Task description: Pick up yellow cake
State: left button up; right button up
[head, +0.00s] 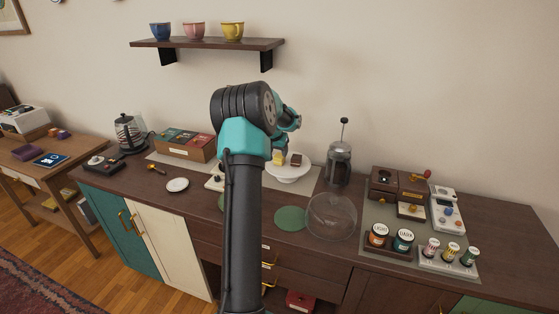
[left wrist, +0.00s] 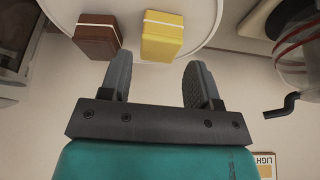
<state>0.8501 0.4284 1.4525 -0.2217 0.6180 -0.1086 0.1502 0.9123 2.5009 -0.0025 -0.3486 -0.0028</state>
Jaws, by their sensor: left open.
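The yellow cake (left wrist: 163,38) is a small yellow block with a white layer, lying on a white cake stand (left wrist: 209,14) in the left wrist view. A brown cake (left wrist: 98,36) with a white layer lies beside it on the stand. My left gripper (left wrist: 158,78) is open, its two fingers pointing toward the yellow cake, with nothing between them. In the head view the yellow cake (head: 278,157) and brown cake (head: 296,160) show on the stand (head: 291,175), partly behind my left arm. My left gripper's fingers are hidden there. My right gripper is not in view.
A French press (head: 339,165) stands right of the stand, with a clear glass dome (head: 330,217) in front of it. A tea box (head: 185,144) and kettle (head: 129,132) are to the left. A grinder, jars and tins crowd the right. A wall shelf (head: 208,44) holds cups.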

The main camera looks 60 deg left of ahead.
aim_at(279, 156)
pick_arm(q)
jog(key=x, duration=0.4)
jog(key=shift+w+f, duration=0.1)
jog(key=shift+f, duration=0.15)
jog(key=c, duration=0.7)
jog(key=shift+r, duration=0.1)
jog(key=shift+r, duration=1.65)
jog(key=shift+d+r, duration=0.1)
jog(key=shift+d, duration=0.2)
jog(key=s+d, duration=0.2)
jog(key=d, duration=0.2)
jog(key=s+d+r, duration=0.1)
jog(key=s+d, duration=0.2)
jog(key=d, duration=0.2)
jog(key=s+d, duration=0.2)
jog(key=d, duration=0.2)
jog(key=shift+s+d+r, duration=0.15)
jog(key=shift+d+r, duration=0.05)
jog(key=shift+d, duration=0.15)
